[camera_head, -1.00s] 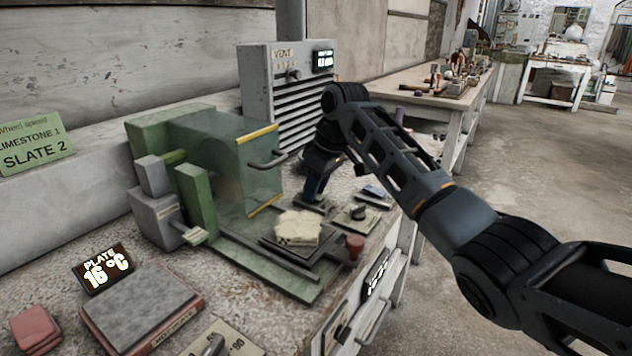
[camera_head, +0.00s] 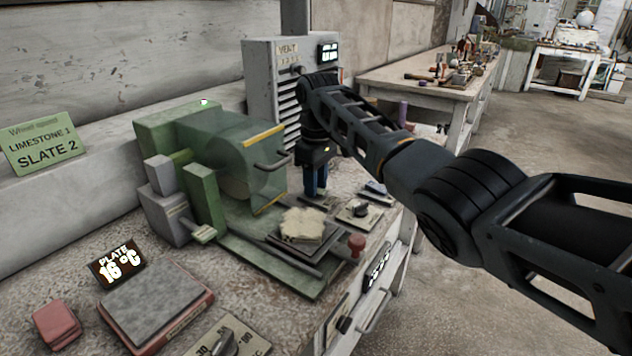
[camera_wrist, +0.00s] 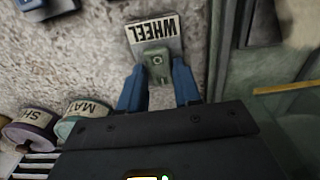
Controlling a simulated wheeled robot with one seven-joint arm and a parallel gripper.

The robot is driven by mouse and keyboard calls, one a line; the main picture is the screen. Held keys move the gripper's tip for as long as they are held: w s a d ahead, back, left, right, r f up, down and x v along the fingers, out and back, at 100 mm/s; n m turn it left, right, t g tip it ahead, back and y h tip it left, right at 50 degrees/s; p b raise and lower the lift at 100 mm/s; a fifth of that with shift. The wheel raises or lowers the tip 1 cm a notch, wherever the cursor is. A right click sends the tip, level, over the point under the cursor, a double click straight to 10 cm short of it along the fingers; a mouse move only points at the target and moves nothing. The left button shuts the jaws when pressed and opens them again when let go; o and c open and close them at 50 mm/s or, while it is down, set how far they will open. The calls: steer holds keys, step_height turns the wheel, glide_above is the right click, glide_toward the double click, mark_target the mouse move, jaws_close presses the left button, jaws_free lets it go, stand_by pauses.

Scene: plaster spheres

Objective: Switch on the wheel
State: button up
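The green grinding machine (camera_head: 154,128) stands on the bench in the head view, its wheel dimly visible behind a translucent guard (camera_head: 225,150). In the wrist view, a plate marked WHEEL (camera_wrist: 151,29) carries a grey-green switch (camera_wrist: 157,66). My gripper (camera_wrist: 158,68) has its blue fingers apart, one on each side of the switch; I cannot tell if they touch it. My gripper also shows in the head view (camera_head: 316,188), pointing down behind the machine's right end. The wheel switch is hard to make out there.
A pale stone piece (camera_head: 302,224) lies on the machine's carriage. A vent cabinet (camera_head: 262,75) stands behind my gripper. A dial plate (camera_head: 358,213) and a red knob (camera_head: 356,243) are near the bench front. A sign (camera_head: 42,143) reads Limestone 1, Slate 2.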

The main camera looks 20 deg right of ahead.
steer(key=o, duration=0.3)
steer(key=shift+o, duration=0.2)
steer(key=shift+s+d+r, duration=0.1)
steer(key=shift+r, duration=3.8)
